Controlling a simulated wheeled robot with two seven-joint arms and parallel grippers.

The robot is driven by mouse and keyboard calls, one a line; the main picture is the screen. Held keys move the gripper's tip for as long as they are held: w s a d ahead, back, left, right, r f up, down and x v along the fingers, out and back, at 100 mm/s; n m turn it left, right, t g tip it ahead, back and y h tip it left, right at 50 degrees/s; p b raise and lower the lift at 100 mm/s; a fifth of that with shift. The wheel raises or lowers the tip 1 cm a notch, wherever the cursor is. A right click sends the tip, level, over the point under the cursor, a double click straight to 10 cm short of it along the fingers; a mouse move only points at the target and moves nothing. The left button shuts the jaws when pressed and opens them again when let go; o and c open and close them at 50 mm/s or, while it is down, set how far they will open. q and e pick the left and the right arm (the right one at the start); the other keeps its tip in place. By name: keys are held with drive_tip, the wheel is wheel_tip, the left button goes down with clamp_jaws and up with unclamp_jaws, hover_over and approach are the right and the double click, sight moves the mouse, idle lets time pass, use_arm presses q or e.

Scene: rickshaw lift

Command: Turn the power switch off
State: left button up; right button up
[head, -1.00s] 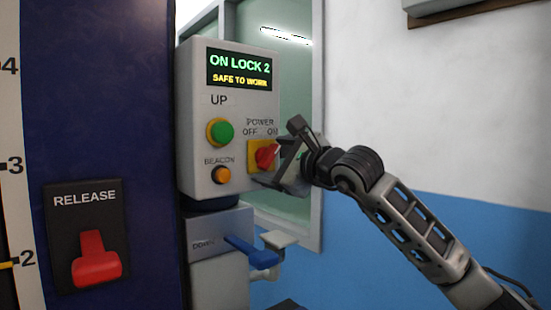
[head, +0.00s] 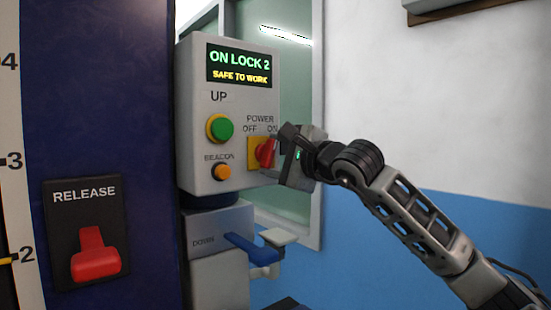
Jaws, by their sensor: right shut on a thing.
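The red power switch (head: 265,153) sits on a yellow plate (head: 253,155) on the grey control box (head: 199,140). The labels OFF and ON stand above it, and its handle leans up to the right, toward ON. My right gripper (head: 276,155) is at the switch from the right, its fingers shut on the red handle. The fingertips partly hide the handle and the ON label. The display (head: 239,65) reads "ON LOCK 2, SAFE TO WORK". My left gripper is not in view.
A green UP button (head: 222,129) and an orange beacon button (head: 221,172) are left of the switch. A blue lever (head: 252,248) juts out below the box. A red release lever (head: 95,256) is on the blue column (head: 100,90).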

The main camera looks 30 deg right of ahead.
drive_tip(key=n, duration=0.9)
drive_tip(key=shift+r, duration=0.25)
drive_tip(key=shift+n+p, duration=0.45)
drive_tip(key=shift+n, duration=1.05)
drive_tip(key=shift+a, duration=0.1)
drive_tip(key=o, duration=1)
